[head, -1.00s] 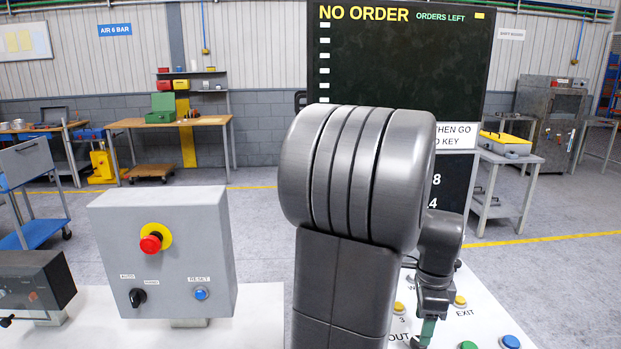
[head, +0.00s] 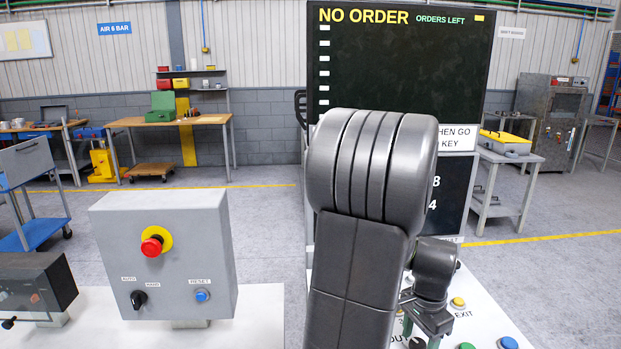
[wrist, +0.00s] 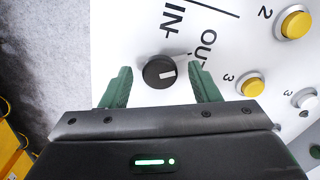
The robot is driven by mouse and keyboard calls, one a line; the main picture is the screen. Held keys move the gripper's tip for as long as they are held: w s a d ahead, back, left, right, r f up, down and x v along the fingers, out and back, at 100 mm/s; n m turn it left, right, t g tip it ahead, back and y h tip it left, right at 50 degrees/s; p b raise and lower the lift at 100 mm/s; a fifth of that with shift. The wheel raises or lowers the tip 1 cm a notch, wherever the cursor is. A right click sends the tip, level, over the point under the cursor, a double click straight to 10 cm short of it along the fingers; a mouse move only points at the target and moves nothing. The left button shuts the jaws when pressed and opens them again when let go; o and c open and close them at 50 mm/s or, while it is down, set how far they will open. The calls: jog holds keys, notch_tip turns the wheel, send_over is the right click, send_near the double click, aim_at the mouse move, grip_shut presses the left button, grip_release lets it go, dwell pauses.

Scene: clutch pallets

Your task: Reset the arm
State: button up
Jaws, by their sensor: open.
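My gripper (head: 420,335) is low over the white control panel (wrist: 120,25), partly hidden behind my arm in the head view. In the wrist view my gripper (wrist: 161,76) has its two green fingers apart. A round black knob (wrist: 159,72) with a white mark shows between the fingertips, beside the letters IN and OUT. I see no finger touching it, and the height gap cannot be told. My arm (head: 365,210) is bent up in front of the order screen (head: 400,65), which reads NO ORDER.
Yellow buttons (wrist: 295,24) and white ones (wrist: 305,99) sit right of the knob in the wrist view. A grey box with a red emergency stop (head: 152,246), black selector (head: 138,299) and blue reset button (head: 202,295) stands left. A dark box (head: 35,285) is at far left.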

jog(key=n+p, duration=0.1)
jog(key=n, duration=0.3)
jog(key=shift+n, duration=0.4)
jog(key=shift+r, duration=0.4)
notch_tip(320, 180, up, 9)
jog(key=b, duration=0.1)
jog(key=shift+f, duration=0.2)
